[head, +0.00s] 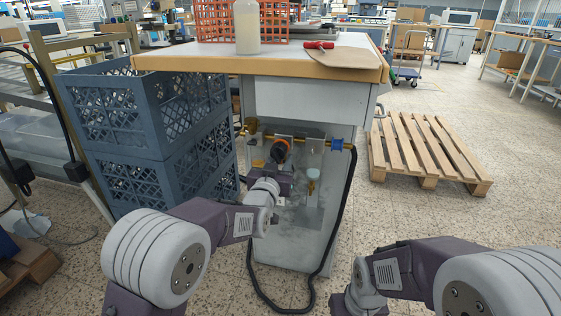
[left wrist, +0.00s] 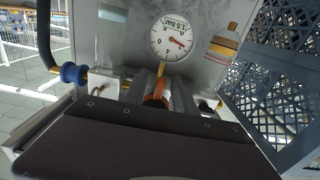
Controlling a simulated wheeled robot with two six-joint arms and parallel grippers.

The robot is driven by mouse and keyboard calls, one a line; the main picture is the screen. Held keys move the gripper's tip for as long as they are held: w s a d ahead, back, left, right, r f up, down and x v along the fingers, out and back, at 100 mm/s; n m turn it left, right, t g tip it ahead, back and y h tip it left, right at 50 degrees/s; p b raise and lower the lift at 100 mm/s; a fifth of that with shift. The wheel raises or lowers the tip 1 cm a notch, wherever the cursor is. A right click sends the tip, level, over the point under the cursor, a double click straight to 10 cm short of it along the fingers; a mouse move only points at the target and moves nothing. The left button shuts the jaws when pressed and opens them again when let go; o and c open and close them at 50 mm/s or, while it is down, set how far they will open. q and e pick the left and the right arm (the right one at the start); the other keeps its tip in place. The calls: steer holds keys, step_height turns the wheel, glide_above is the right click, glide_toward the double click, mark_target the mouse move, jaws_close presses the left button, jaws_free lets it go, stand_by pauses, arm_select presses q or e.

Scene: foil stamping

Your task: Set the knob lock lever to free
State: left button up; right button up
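The regulator with an orange ring and dark knob (head: 281,150) sits on the front panel of the white cabinet. In the left wrist view the orange part (left wrist: 157,101) shows just beyond my left gripper's fingers. My left gripper (head: 285,168) is at the panel, close below the orange ring. In the wrist view its grey fingers (left wrist: 164,96) stand apart, with the orange part showing in the gap; I cannot tell whether they touch it. The lock lever cannot be made out separately. My right gripper (head: 342,302) is low at the front, its fingers hidden.
A round gauge (left wrist: 171,38) is beside the regulator. A blue fitting (head: 337,145) joins the black hose (head: 343,210) on the right. Blue crates (head: 150,160) stand close on the left. A pallet (head: 425,150) lies to the right. The tabletop edge (head: 300,69) overhangs the panel.

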arm_select(q)
steer(key=shift+s+a+r+p, duration=0.2)
steer(key=shift+s+p, duration=0.1)
steer(key=shift+s, duration=0.2)
steer(key=v, duration=0.8)
steer(key=shift+f, duration=0.15)
steer(key=shift+p, duration=0.3)
